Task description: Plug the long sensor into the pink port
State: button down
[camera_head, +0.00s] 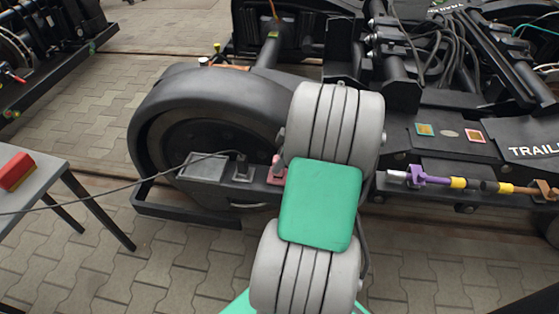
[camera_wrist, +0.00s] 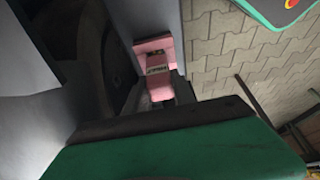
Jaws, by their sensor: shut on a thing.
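The pink port (camera_head: 275,175) is low on the bogie's side beam, just left of my arm, which hides part of it. In the wrist view, the pink port's plate (camera_wrist: 153,45) is at upper centre. A pink labelled block (camera_wrist: 157,71) stands at it, touching or nearly so. My gripper (camera_wrist: 171,97) is shut at the near end of this block. I cannot tell whether the block is a plug or part of the port. In the head view my arm hides the gripper. A long sensor with a purple clamp (camera_head: 418,175) lies along the beam at right.
A dark connector (camera_head: 241,166) left of the pink port has a cable running left. A grey box (camera_head: 203,167) is beside it. A large wheel (camera_head: 200,120) stands behind. A grey table (camera_head: 30,182) with a red block (camera_head: 17,172) is at far left. Paving in front is clear.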

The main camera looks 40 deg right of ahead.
jog(key=shift+f+b, duration=0.4)
jog(key=shift+f, duration=0.1)
jog(key=c, duration=1)
grip_release()
jog(key=shift+o, duration=0.2)
jog(key=p+v, duration=0.3)
jog(key=v, duration=0.5)
